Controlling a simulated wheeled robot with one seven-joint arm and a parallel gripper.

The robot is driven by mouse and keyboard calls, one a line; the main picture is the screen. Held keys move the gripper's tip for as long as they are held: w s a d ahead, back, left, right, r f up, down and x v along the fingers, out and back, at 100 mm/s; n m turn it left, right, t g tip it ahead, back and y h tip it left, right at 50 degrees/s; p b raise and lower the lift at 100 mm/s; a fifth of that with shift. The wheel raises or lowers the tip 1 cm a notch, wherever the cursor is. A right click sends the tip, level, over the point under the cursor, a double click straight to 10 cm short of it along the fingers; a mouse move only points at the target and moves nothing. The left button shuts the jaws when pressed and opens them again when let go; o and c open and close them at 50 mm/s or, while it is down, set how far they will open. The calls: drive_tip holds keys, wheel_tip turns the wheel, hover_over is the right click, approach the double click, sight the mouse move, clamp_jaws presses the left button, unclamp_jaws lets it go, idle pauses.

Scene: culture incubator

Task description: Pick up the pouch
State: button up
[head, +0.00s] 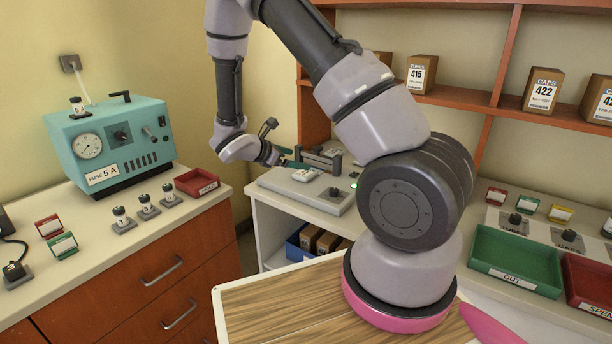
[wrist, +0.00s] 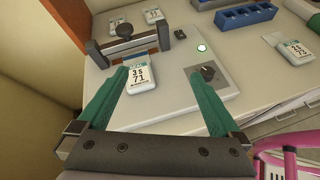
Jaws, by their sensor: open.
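A small white pouch (wrist: 142,77) with a teal top and dark digits lies on the flat pale bed of a sealer-like device (wrist: 170,98) in the wrist view. Its far end is close to the device's dark clamp bar (wrist: 125,48), which has a round black knob. My gripper (wrist: 158,72) is open, its two teal fingers spread above the device. The pouch lies between the fingertips, nearer the left one, with nothing gripped. In the head view my gripper (head: 283,161) is low over the device (head: 305,190) on the back counter.
Similar pouches lie behind the bar (wrist: 119,28) and at the right (wrist: 278,42). A blue rack (wrist: 246,16) stands at the back. The device has a dial (wrist: 208,73) and a lit button (wrist: 202,48). A green OUT tray (head: 515,260) is at the right.

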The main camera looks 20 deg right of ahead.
sight(303, 173)
drive_tip(key=f+n, duration=0.1)
drive_tip(key=f, duration=0.1)
drive_tip(key=w+a+f+n+t, duration=0.1)
drive_tip(key=f, duration=0.1)
drive_tip(key=w+a+f+n+t, duration=0.1)
drive_tip(key=f+n, duration=0.1)
drive_tip(key=shift+w+a, duration=0.1)
drive_tip(key=shift+a, duration=0.1)
drive_tip(key=shift+w+d+f+n+t, duration=0.1)
drive_tip(key=shift+w+f+n+t, duration=0.05)
drive_tip(key=shift+f+n+t, duration=0.15)
drive_tip(key=x, duration=1)
drive_tip(key=shift+w, duration=0.3)
drive_tip(key=c, duration=1.3)
drive_tip(key=shift+r, duration=0.15)
